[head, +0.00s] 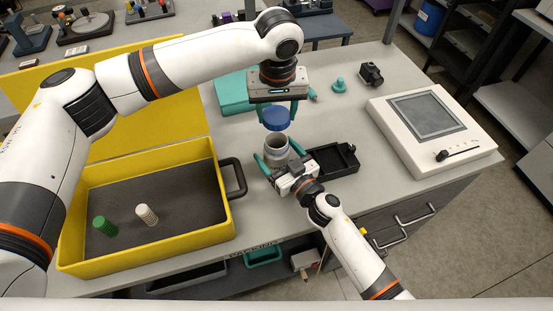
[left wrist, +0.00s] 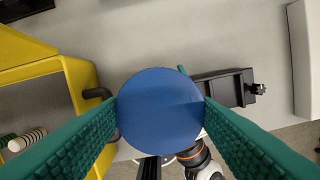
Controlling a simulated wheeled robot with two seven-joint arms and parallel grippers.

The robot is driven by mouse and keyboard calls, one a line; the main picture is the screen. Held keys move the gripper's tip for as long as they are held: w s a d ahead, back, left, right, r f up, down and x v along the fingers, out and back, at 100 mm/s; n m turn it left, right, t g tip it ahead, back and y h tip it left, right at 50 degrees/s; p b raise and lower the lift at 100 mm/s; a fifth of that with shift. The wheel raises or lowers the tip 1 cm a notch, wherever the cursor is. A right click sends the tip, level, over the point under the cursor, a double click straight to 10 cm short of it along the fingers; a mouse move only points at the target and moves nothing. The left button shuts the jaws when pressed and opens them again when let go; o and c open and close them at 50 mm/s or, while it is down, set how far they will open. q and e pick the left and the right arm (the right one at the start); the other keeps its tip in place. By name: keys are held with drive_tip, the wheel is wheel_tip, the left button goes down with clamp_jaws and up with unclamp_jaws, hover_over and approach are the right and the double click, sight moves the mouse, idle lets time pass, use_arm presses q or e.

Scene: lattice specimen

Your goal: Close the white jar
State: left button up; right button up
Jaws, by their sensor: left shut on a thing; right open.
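The white jar (head: 276,149) stands upright and open-topped on the bench, right of the yellow case. My left gripper (head: 277,112) is above it, shut on a blue lid (head: 276,121). The lid is held level above the jar's mouth, with a gap between them. In the left wrist view the lid (left wrist: 160,108) sits between the green fingers and hides the jar. My right gripper (head: 273,163) is low beside the jar, its green fingers open around the jar body. Whether they touch the jar I cannot tell.
The yellow case (head: 226,203) with a dark handle (head: 235,178) holds a green and a white ribbed piece at left. A black tray (head: 335,162) lies close right of the jar. A white device with a screen (head: 428,122) stands further right. A teal piece (head: 339,86) is behind.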

drive_tip(key=c, duration=1.5)
use_arm(q)
hover_over(277, 135)
drive_tip(key=s, duration=0.3)
drive_tip(key=shift+w+f, duration=0.1)
drive_tip(key=shift+f, duration=2.4)
drive_tip(key=shift+f, duration=0.9)
drive_tip(key=shift+f, duration=0.5)
